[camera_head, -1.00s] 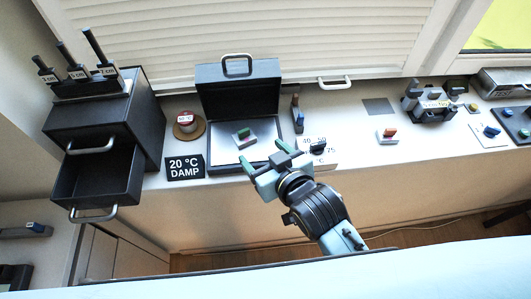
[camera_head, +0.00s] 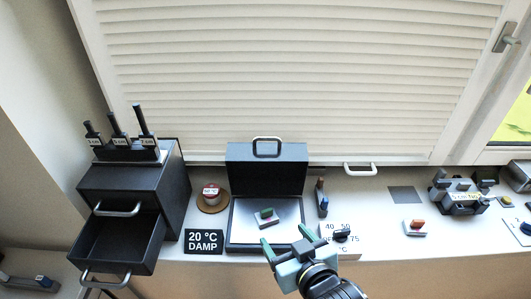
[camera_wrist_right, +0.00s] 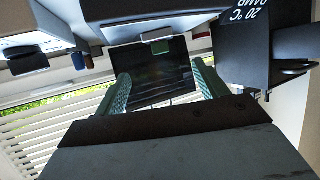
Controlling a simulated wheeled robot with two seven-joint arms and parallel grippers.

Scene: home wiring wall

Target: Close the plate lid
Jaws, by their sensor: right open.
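The plate lid (camera_head: 290,180) is a black panel with a pale handle (camera_head: 267,140) on its upper edge. It stands open and upright behind the silver plate (camera_head: 287,213). A small block with a green top (camera_head: 266,213) sits on the plate. My right gripper (camera_head: 285,239) is open and empty at the plate's front edge, its green fingertips pointing towards the lid and apart from it. In the right wrist view the dark lid (camera_wrist_right: 150,65) appears between and beyond the two fingers. My left gripper is not in view.
A black cabinet with an open drawer (camera_head: 118,243) stands at left. A red-topped round item (camera_head: 211,191) and a "20 °C DAMP" sign (camera_head: 203,241) are left of the plate. A dial block (camera_head: 341,238) sits close right of my gripper. A shutter (camera_head: 280,70) rises behind.

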